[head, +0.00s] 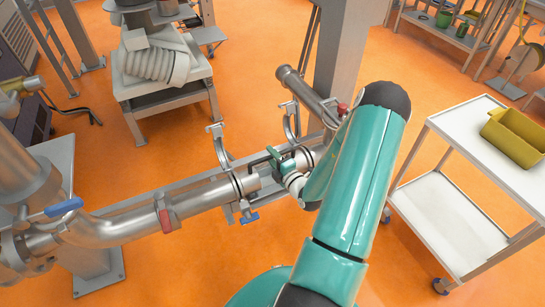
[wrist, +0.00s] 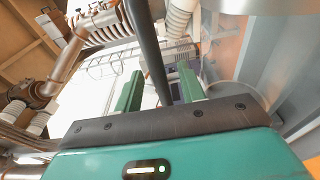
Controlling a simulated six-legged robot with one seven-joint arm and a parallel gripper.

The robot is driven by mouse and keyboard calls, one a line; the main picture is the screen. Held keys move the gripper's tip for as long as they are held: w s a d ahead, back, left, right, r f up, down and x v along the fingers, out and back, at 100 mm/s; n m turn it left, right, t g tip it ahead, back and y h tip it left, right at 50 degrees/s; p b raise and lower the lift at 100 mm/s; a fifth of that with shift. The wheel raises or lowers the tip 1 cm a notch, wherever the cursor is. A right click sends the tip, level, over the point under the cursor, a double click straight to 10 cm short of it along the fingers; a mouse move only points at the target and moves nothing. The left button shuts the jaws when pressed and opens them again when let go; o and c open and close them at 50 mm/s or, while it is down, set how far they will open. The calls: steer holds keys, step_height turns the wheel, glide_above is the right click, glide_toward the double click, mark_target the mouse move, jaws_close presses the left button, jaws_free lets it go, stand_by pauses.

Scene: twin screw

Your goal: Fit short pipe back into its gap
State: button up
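The steel pipe line (head: 205,196) runs from the lower left to an end near the middle of the head view. A gap separates this end from another pipe end (head: 305,160) on the right. A short grey pipe (head: 302,88) with a dark open end slants above them; my arm hides what lies past its right end. I cannot tell if it is the loose piece. My gripper (head: 277,161) is at the gap. In the wrist view its green fingers (wrist: 160,88) stand apart, with a dark bar (wrist: 146,50) showing between them and no clear contact.
Upright hooked brackets (head: 220,147) stand behind the line. A blue clamp handle (head: 250,217) sits below the gap and a blue valve handle (head: 62,207) is at left. A white cart (head: 480,120) with a yellow bin (head: 515,136) stands at right.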

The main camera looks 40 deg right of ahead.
steer(key=shift+s+f, duration=0.1)
steer(key=shift+s, duration=0.1)
steer(key=s+a, duration=0.2)
steer(key=s, duration=1.1)
steer(key=shift+s, duration=0.15)
